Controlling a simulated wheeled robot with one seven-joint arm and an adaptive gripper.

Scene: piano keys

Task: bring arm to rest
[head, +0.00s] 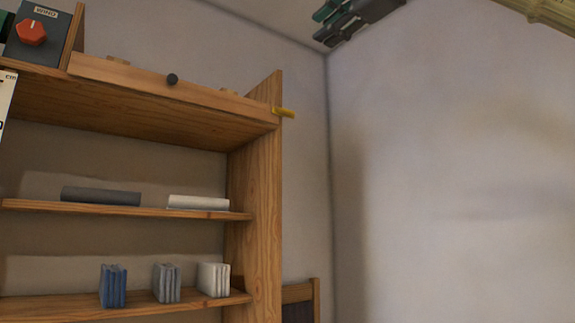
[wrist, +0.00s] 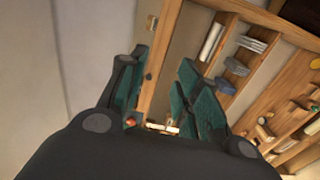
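My gripper (head: 325,25) shows at the top of the head view, high near the ceiling corner, with dark fingers and green pads. In the wrist view my gripper (wrist: 161,62) has its two green-padded fingers spread apart with nothing held between them. It is in open air, apart from the wooden shelf unit (head: 255,180) at the left. The shelf unit also shows in the wrist view (wrist: 154,75), tilted, beyond the fingers. I see no piano keys in either view.
The shelves hold blue books (head: 113,286), grey books (head: 166,283), white books (head: 213,279), a dark flat item (head: 101,196) and a white one (head: 198,202). A box with a red knob (head: 32,32) sits on top. A yellow peg (head: 285,112) juts rightward. Space before the right wall is clear.

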